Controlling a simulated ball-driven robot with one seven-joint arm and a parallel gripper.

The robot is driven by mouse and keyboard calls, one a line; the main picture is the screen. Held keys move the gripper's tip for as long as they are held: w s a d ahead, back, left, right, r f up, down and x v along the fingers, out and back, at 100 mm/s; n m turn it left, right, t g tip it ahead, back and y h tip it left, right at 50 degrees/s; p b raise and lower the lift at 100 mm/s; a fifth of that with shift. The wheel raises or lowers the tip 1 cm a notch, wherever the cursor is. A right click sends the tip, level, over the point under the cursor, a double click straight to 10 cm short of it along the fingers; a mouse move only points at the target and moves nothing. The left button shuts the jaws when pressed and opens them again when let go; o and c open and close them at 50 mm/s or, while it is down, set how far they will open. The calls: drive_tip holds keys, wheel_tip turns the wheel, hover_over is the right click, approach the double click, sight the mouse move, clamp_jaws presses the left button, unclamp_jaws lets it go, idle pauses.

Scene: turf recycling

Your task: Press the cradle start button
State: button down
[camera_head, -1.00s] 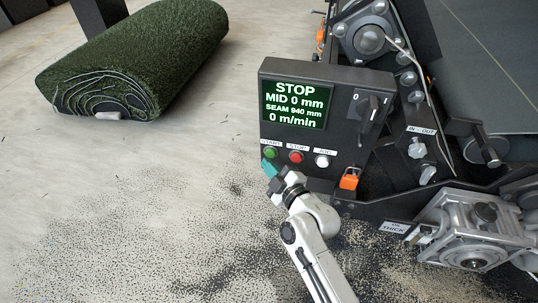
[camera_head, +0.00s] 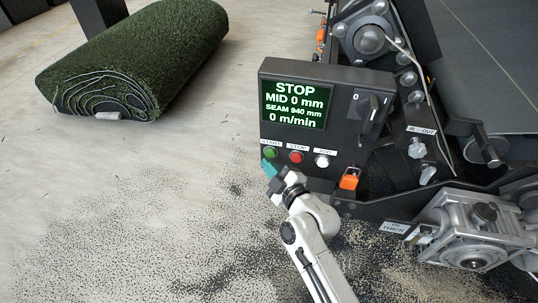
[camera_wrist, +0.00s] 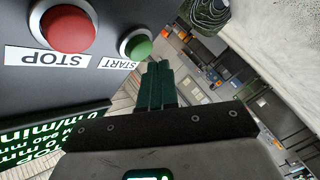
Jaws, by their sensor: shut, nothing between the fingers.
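The green START button (camera_head: 270,152) sits at the left of the button row on the dark control box (camera_head: 340,85). My gripper (camera_head: 268,166) is shut and empty, its teal fingertips just below this button in the head view. In the wrist view the green button (camera_wrist: 138,46) is beside the tips of my fingers (camera_wrist: 158,66); I cannot tell whether they touch. The red STOP button (camera_head: 296,156) is to the right of START and shows large in the wrist view (camera_wrist: 68,29). The screen (camera_head: 293,103) reads STOP, MID 0 mm, SEAM 940 mm and 0 m/min.
A white button (camera_head: 322,161), a rotary switch (camera_head: 372,108) and an orange padlock (camera_head: 349,179) are right of my gripper. Machine parts (camera_head: 474,238) stand at the right. A turf roll (camera_head: 140,55) lies upper left. The floor between is open, with scattered dark granules.

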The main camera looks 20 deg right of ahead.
drive_tip(key=shift+w+d+b, duration=0.4)
drive_tip(key=shift+w+b, duration=0.2)
drive_tip(key=shift+b, duration=0.45)
idle(0.6)
drive_tip(key=shift+s+a+p, duration=0.4)
drive_tip(key=shift+s+p, duration=0.05)
drive_tip(key=shift+s, duration=0.15)
drive_tip(key=s+a+p, duration=0.3)
drive_tip(key=s+p, duration=0.2)
drive_tip(key=p, duration=0.1)
drive_tip(key=shift+a, duration=0.2)
idle(0.5)
idle(0.6)
